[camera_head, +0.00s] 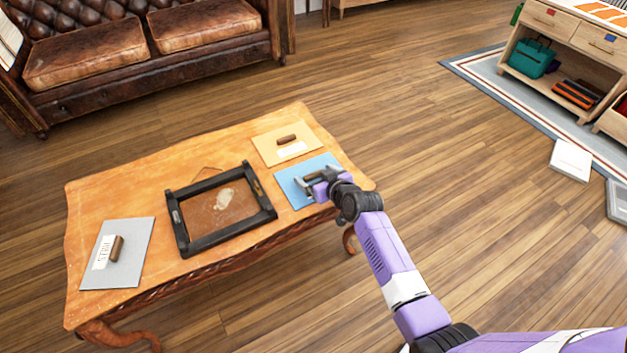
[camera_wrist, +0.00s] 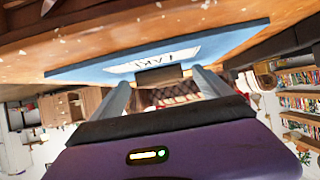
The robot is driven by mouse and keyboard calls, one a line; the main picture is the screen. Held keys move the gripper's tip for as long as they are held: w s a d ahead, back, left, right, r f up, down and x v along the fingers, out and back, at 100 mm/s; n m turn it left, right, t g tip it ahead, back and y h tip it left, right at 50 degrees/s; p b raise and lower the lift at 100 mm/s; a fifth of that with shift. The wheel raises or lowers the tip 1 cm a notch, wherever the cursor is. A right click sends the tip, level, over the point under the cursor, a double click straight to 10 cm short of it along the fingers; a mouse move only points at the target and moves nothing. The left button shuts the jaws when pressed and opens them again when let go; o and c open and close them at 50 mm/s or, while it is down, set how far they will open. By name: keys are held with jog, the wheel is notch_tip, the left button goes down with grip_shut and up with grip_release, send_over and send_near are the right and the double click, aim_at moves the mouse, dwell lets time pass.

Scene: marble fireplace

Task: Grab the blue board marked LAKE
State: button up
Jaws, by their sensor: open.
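The blue board (camera_head: 292,185) lies flat on the right part of the wooden table. In the wrist view the blue board (camera_wrist: 225,42) shows upside down, with a white label (camera_wrist: 150,62) whose letters I can partly read and a dark brown handle (camera_wrist: 160,75). My gripper (camera_head: 312,183) is over the board, close to its handle, and hides part of it in the head view. In the wrist view my gripper (camera_wrist: 158,92) has its two fingers apart, one toward each side of the handle. I cannot tell whether they touch it.
On the wooden table (camera_head: 165,170) are a black-framed tray (camera_head: 205,222) in the middle, a tan board (camera_head: 270,150) behind the blue one and a grey board (camera_head: 130,270) at left. A leather sofa (camera_head: 90,55) stands behind.

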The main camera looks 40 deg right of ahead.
jog(key=c, duration=1.6)
